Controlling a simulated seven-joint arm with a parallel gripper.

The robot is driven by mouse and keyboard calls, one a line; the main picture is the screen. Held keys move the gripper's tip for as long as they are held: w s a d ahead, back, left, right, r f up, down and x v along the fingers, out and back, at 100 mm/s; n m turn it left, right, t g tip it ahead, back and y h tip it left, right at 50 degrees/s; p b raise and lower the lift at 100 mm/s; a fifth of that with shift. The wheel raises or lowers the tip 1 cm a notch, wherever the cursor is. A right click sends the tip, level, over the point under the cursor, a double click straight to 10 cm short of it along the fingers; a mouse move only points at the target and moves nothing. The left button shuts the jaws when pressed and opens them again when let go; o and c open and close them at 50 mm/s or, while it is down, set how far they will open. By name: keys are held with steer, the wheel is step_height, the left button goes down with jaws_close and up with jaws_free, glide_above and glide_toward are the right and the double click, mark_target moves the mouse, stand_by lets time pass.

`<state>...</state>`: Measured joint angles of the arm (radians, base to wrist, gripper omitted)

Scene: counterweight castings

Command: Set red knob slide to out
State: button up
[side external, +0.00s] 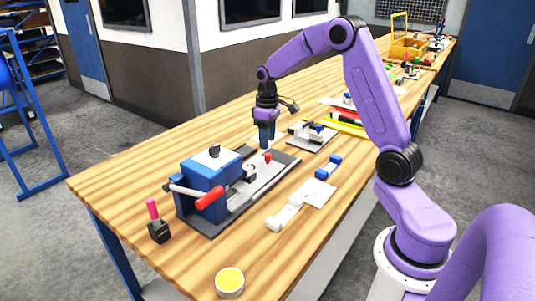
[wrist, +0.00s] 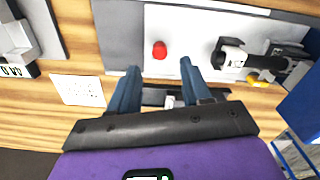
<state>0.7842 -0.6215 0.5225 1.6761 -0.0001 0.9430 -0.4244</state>
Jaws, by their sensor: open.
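The small red knob (wrist: 159,50) stands on a pale grey plate (wrist: 190,25) in the wrist view. In the side external view the red knob (side external: 267,158) is near the right part of the dark fixture base (side external: 237,206). My gripper (wrist: 159,69) is open and empty, pointing down. The slide's markings cannot be made out.
A blue clamp block (side external: 208,172) with a red-gripped lever (side external: 209,197) stands on the base's left part. A pink-handled stick (side external: 153,211) and yellow-topped tin (side external: 229,281) are at the front.

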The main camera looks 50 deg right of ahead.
mark_target(267, 154)
steer(key=shift+f, duration=3.1)
